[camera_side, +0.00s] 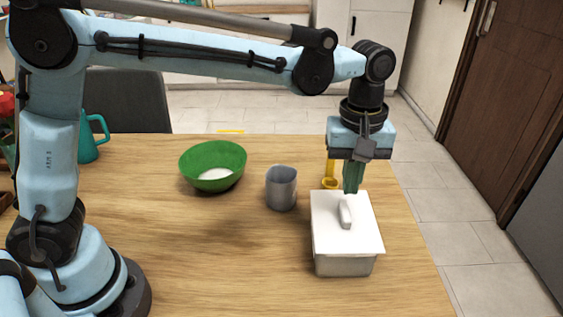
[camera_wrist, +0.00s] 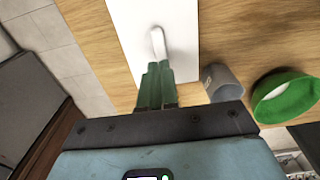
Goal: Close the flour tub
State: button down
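The flour tub appears to be the grey box (camera_side: 343,267) at the right of the table. A flat white lid (camera_side: 330,236) with a raised bar handle (camera_side: 346,212) lies over its top; I cannot tell whether it is fully seated. The wrist view shows the white lid (camera_wrist: 130,25) and handle (camera_wrist: 158,42) just beyond my fingertips. My gripper (camera_side: 352,190) points down at the lid's far edge, behind the handle. Its green fingers (camera_wrist: 157,66) look shut together with nothing between them. Whether they touch the lid is unclear.
A grey cup (camera_side: 281,188) stands left of the tub. A green bowl (camera_side: 212,158) with white contents sits further left. A yellow item (camera_side: 330,183) is behind the tub, beside my fingers. A teal jug (camera_side: 90,140) stands far left. The front middle table is clear.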

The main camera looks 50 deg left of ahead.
aim_at(346, 209)
jog(key=shift+f, duration=0.6)
jog(key=shift+f, duration=0.3)
jog(key=shift+f, duration=1.25)
jog(key=shift+r, duration=3.5)
